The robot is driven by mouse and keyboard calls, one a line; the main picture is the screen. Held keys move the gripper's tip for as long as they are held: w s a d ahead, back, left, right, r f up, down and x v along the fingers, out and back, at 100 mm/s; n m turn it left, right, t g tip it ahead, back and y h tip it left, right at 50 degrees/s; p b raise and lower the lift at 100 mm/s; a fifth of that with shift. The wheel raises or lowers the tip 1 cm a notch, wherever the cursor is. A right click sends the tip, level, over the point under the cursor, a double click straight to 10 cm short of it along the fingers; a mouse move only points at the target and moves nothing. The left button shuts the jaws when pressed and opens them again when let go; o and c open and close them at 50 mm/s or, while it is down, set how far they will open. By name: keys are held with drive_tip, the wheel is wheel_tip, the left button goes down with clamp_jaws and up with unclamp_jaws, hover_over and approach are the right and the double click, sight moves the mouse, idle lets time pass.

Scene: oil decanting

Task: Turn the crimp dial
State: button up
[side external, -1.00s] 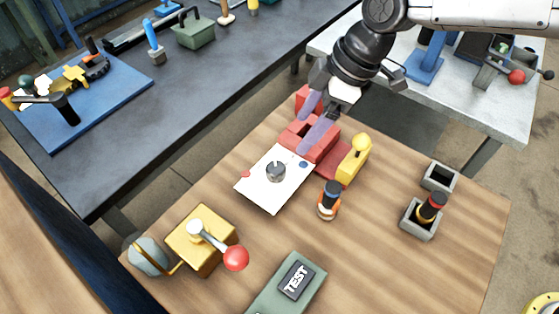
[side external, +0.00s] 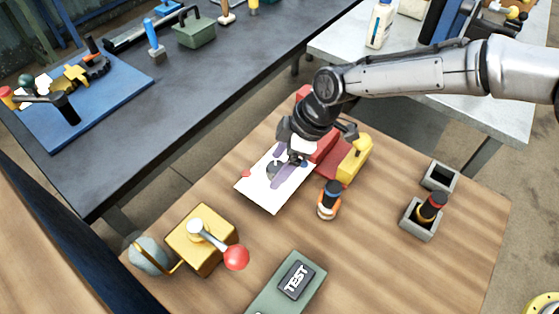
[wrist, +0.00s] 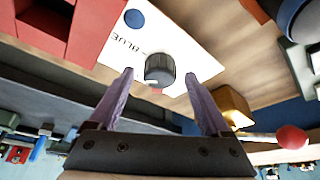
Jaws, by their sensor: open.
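The crimp dial is a dark grey round knob (wrist: 160,69) on a white panel (wrist: 195,52) with a blue dot and the lettering "BLUE". In the side external view the panel (side external: 270,198) lies on the wooden table and the knob (side external: 272,172) is partly hidden by my gripper. My gripper (side external: 278,178) is over the panel, with its purple fingers close to the knob. In the wrist view my gripper (wrist: 161,84) is open, and the knob shows between and beyond the fingertips. I cannot tell whether a finger touches it.
A red block (side external: 324,142) and a yellow-handled part (side external: 355,158) stand just behind the panel. An orange and black cylinder (side external: 329,200) stands to its right. A yellow box with a red-balled lever (side external: 202,240) and a green TEST box (side external: 288,285) are nearer the front.

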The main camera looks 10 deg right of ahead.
clamp_jaws()
idle(0.3)
drive_tip(key=n+g, duration=0.1)
drive_tip(key=n, duration=0.3)
drive_tip(key=shift+w+n+g, duration=0.2)
drive_tip(key=shift+n+g, duration=0.2)
drive_tip(key=shift+w+n+g+h, duration=0.1)
drive_tip(key=shift+n+g+h, duration=0.5)
drive_tip(key=shift+n, duration=1.4)
unclamp_jaws()
